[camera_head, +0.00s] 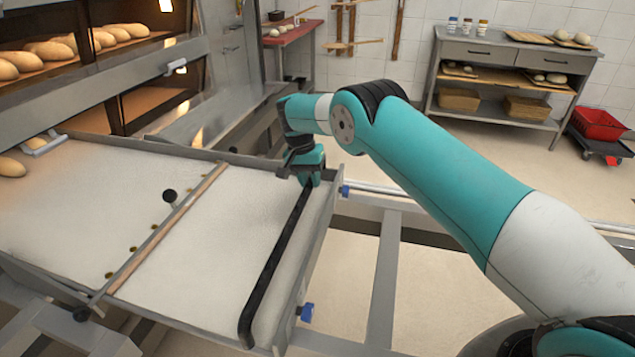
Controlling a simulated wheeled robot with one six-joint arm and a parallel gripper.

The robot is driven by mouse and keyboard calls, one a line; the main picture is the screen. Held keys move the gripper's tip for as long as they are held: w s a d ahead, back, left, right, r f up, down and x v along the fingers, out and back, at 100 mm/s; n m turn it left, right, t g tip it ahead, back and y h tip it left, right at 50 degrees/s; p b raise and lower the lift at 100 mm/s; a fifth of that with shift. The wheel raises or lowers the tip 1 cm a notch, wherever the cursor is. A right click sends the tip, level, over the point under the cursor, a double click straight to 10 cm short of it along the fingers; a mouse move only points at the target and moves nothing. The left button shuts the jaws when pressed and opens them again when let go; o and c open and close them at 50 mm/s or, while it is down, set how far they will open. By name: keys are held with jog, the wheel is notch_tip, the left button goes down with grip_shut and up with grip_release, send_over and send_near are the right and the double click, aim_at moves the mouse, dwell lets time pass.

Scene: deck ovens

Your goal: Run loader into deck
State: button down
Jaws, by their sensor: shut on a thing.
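The loader (80,225) is a wide, pale cloth-covered board in a grey metal frame, lying in front of the ovens. The deck oven (150,100) stands behind the loader at upper left, with a lit lower deck open. A loaf (10,167) shows at the loader's far left edge.
Several loaves (45,50) sit in the upper deck. A grey rail frame (385,270) lies right of the loader. A work table (510,60) with bottles and boards stands at the back right, beside a red crate (598,124) on a dolly. The floor between is clear.

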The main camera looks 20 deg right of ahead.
jog(key=shift+w+a+r, duration=0.1)
jog(key=shift+w+a, duration=0.05)
jog(key=shift+a, duration=0.1)
jog(key=c, duration=0.9)
grip_release()
jog(key=shift+a, duration=0.15)
jog(key=shift+c, duration=0.2)
jog(key=shift+d, duration=0.2)
jog(key=shift+r, duration=0.1)
notch_tip(320, 180, up, 7)
jog(key=a+p, duration=0.1)
jog(key=p, duration=0.5)
jog(key=shift+w+a, duration=0.2)
jog(key=shift+w, duration=0.2)
